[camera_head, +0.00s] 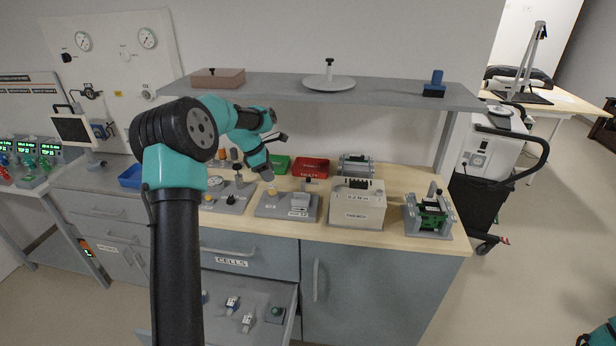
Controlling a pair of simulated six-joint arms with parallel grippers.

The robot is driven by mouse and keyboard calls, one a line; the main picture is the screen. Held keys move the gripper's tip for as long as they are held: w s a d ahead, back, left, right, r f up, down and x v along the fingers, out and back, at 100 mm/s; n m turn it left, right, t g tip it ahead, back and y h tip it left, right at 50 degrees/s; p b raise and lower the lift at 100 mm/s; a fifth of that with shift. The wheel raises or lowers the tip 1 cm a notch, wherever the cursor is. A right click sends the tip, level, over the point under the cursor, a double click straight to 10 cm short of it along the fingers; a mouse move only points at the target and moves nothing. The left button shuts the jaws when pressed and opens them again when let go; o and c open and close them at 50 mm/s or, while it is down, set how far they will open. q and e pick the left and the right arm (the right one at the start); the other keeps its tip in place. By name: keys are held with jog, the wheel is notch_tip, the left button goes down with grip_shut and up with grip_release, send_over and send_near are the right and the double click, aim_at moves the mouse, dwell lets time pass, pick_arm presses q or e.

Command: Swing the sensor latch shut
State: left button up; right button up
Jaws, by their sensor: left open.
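My left arm reaches in from the left, and its open gripper (268,174) points down over the bench, just above a grey fixture plate (270,209). A small yellowish round part (272,191) stands on that plate below the fingertips. A light grey block (299,203) with a small label sits on the plate's right side. I cannot tell for certain which part is the sensor latch or how far it is swung. The gripper appears empty. My right gripper is not in view.
Another fixture (228,195) stands left of the plate. A beige labelled box (357,204) and a fixture with a green board (432,216) stand right. Green (279,164) and red (311,168) bins are behind. A shelf (300,92) hangs above. An open drawer (292,315) juts out below.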

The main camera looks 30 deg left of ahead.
aim_at(308, 178)
pick_arm(q)
jog(key=w+d, duration=0.2)
jog(key=d, duration=0.1)
jog(key=w+d, duration=0.5)
jog(key=d, duration=0.2)
jog(key=shift+w, duration=0.3)
jog(key=shift+d+f, duration=0.1)
jog(key=shift+f, duration=0.65)
jog(key=shift+w+d+f, duration=0.2)
jog(key=shift+w+f, duration=0.05)
jog(key=shift+f, duration=0.4)
jog(key=shift+c, duration=0.2)
